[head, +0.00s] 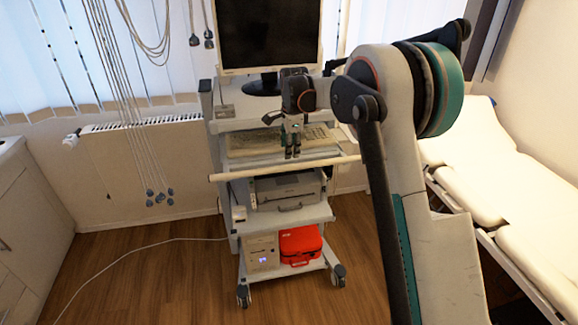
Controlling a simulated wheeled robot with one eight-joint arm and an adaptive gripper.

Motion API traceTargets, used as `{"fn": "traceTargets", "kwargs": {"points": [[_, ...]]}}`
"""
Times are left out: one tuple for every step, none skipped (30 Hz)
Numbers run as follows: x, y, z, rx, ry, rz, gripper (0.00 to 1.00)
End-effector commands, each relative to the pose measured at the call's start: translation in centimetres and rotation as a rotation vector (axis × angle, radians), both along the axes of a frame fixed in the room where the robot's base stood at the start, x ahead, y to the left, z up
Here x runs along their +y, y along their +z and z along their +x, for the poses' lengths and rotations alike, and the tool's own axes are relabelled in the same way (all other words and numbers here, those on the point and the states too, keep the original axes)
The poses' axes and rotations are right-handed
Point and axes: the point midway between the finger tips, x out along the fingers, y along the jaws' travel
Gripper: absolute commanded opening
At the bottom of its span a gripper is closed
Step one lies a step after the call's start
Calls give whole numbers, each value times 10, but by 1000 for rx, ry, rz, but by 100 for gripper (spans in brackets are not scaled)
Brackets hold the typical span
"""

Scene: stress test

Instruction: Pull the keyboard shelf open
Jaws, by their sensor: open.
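The keyboard shelf (238,155) is part of a wheeled cart. It holds a beige keyboard (245,140) and has a pale horizontal handle bar (240,174) along its front. My gripper (292,154) points downward in front of the keyboard, with its two fingers apart, open and empty. In the picture the fingertips sit just above the bar, right of its middle. I cannot tell whether they touch the bar or the shelf. The gripper hides part of the keyboard.
A monitor (268,36) stands on the cart's top. Below the shelf are a printer (287,187), a red case (301,245) and a computer box (262,252). An examination couch (478,150) is at right, cabinets (25,215) at left.

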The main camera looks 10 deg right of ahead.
Motion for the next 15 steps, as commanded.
{"fn": "traceTargets", "kwargs": {"points": [[0,-13,2,0,0,0,40],[0,-19,3,0,0,0,40],[0,-27,5,0,0,0,40],[0,-33,6,0,0,0,40],[0,-38,7,0,1,0,40],[0,-46,9,0,1,0,40],[0,-51,10,0,1,0,40],[0,-56,11,0,1,0,40],[0,-62,12,0,1,0,40],[0,-66,13,0,1,0,40],[0,-70,13,0,1,0,40],[0,-75,14,0,1,0,40],[0,-78,15,0,1,0,40],[0,-80,16,0,1,0,40],[0,-83,16,0,1,0,40]]}}
